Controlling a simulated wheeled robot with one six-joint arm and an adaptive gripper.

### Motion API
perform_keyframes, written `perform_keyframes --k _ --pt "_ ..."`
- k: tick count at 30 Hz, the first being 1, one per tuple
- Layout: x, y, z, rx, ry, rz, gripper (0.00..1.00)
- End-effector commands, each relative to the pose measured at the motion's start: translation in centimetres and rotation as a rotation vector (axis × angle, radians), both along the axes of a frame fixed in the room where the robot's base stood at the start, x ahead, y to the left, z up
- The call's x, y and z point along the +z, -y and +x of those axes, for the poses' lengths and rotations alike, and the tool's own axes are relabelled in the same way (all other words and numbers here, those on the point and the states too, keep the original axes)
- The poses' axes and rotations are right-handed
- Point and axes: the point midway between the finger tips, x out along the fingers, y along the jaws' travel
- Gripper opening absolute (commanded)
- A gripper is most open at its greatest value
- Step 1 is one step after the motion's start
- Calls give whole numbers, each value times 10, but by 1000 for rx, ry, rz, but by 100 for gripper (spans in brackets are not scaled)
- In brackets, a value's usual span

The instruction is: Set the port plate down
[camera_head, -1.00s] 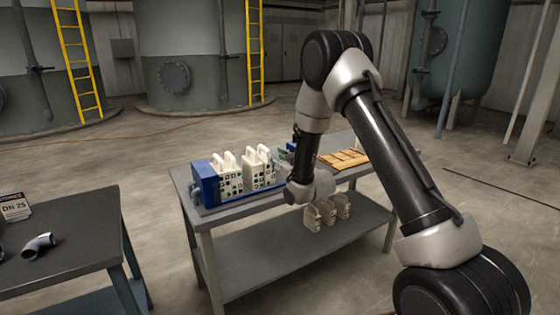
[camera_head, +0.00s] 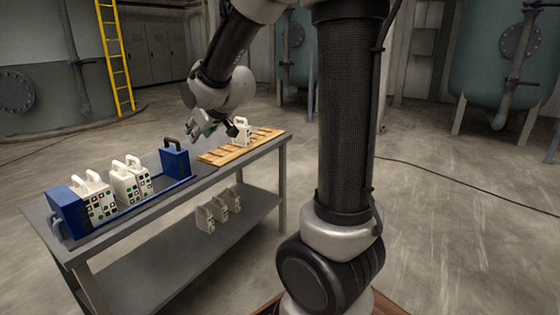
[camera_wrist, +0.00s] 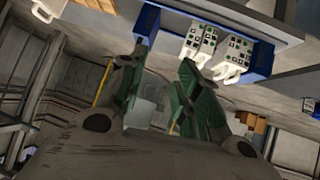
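A white port plate (camera_head: 242,134) with a handle on top stands upright on the slatted wooden board (camera_head: 216,158) at the table's far right end. In the wrist view, a white handle (camera_wrist: 42,9) shows at the top left, beside the wooden board (camera_wrist: 98,5). My gripper (camera_head: 218,130) is just left of the plate in the head view. Its green-padded fingers (camera_wrist: 166,66) are spread apart with nothing between them in the wrist view. I see a gap between the fingers and the white handle there.
A blue press frame (camera_head: 68,212) with several white plates (camera_head: 130,182) stands on the grey table (camera_head: 150,218). Its blue end plate (camera_head: 175,160) has a dark handle. More white plates (camera_head: 206,219) stand on the lower shelf. Open floor lies right of the table.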

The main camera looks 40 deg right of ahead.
Motion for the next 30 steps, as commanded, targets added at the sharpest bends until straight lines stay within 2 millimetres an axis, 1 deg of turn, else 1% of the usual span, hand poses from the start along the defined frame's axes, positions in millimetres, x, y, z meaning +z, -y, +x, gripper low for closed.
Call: perform_keyframes --k 1,2,3,5,6,8,9,12,13,15,18,20,30 --pt "12 9 -33 -25 -46 4 33" --pt "15 15 -54 -42 -86 7 33" --pt "18 21 -83 -63 -139 13 33" --pt "20 29 -128 -92 -217 19 33" --pt "20 33 -157 -110 -267 25 33" --pt "19 37 -198 -135 -337 34 33" --pt "17 39 -223 -148 -380 40 33" --pt "12 42 -273 -173 -464 51 33" --pt "10 42 -285 -178 -484 54 33" --pt "7 43 -304 -189 -520 58 33" --pt "5 43 -317 -195 -545 62 33" --pt "5 43 -320 -196 -550 62 33" --pt "5 43 -319 -195 -549 62 33"
